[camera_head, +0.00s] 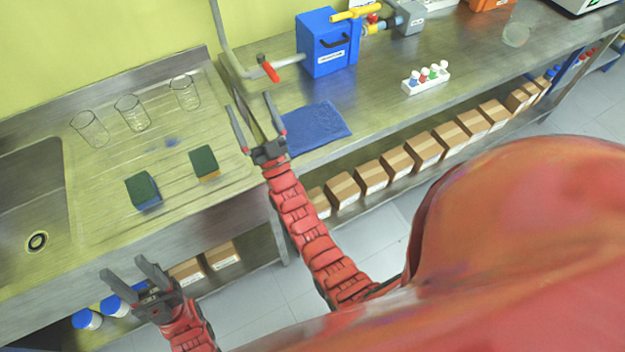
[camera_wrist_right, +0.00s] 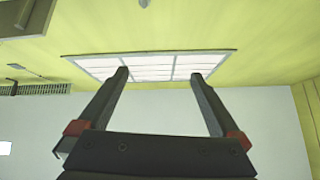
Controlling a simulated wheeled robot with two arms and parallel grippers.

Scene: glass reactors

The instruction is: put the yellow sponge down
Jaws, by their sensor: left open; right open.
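The yellow sponge (camera_head: 205,163) lies on the ribbed steel drainboard, dark green side up, with a yellow-orange edge showing. No gripper touches it. My right gripper (camera_head: 249,104) is open and empty, to the right of the sponge, near the seam between drainboard and worktop. In the right wrist view the open fingers (camera_wrist_right: 160,75) have nothing between them and point up toward a ceiling light. My left gripper (camera_head: 122,267) is open and empty, in front of the counter's front edge, below the sponges in the picture.
A blue sponge with a green top (camera_head: 143,190) lies left of the yellow one. Several glass beakers (camera_head: 132,113) stand behind. The sink basin (camera_head: 30,205) is at left. A blue cloth (camera_head: 316,128), a blue device (camera_head: 328,45) and a small bottle rack (camera_head: 426,80) are on the worktop.

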